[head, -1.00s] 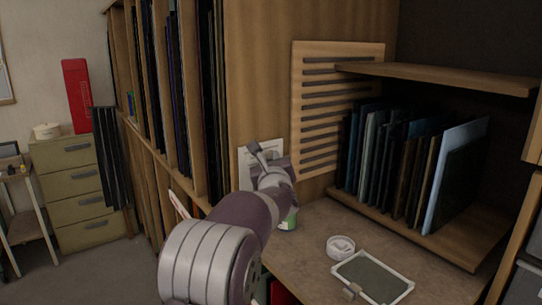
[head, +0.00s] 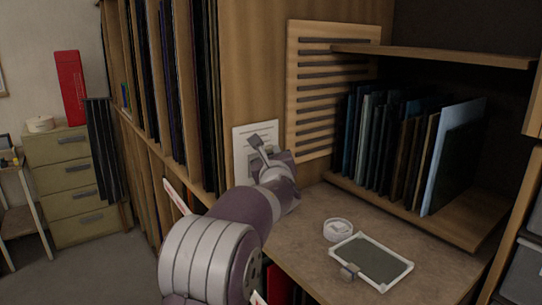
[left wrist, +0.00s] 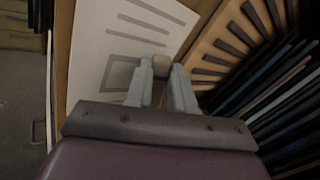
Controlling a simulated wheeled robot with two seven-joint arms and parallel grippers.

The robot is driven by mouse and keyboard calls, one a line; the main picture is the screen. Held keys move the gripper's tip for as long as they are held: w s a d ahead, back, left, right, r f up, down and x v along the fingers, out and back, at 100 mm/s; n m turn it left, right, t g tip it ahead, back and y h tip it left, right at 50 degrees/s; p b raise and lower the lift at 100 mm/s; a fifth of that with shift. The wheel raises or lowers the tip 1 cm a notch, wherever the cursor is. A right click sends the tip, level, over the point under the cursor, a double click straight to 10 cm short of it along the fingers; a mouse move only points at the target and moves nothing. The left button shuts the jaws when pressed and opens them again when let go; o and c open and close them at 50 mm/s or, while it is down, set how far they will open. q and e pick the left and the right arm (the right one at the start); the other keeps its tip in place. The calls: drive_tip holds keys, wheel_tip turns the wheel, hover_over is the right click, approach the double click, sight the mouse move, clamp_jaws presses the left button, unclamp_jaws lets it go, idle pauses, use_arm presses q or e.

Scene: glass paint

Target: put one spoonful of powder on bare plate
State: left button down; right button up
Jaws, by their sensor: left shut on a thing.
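My left gripper (head: 268,150) is raised in front of the wooden side panel, beside a pinned paper sheet. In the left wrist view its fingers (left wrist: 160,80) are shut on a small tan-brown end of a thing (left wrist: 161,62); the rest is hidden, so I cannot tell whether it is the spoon. A dark grey-green plate (head: 375,258) lies flat in a white-rimmed tray (head: 398,276) on the bench, with its surface looking bare. I cannot make out powder. My right gripper is out of view.
A round white dish (head: 338,230) stands behind the tray on the bench (head: 312,215). A low rack of upright glass sheets (head: 400,150) stands at the back under a shelf (head: 430,56). The paper sheet (head: 243,137) and slatted vent board (head: 325,90) are close to the gripper.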

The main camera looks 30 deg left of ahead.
use_arm(q)
drive_tip(key=r+p, duration=0.1)
drive_tip(key=r, duration=0.2)
drive_tip(key=r+p, duration=0.2)
drive_tip(key=r, duration=0.1)
drive_tip(key=s+a+r+p, duration=0.1)
drive_tip(key=r+p, duration=0.1)
drive_tip(key=r, duration=0.1)
idle(0.5)
drive_tip(key=shift+w, duration=0.15)
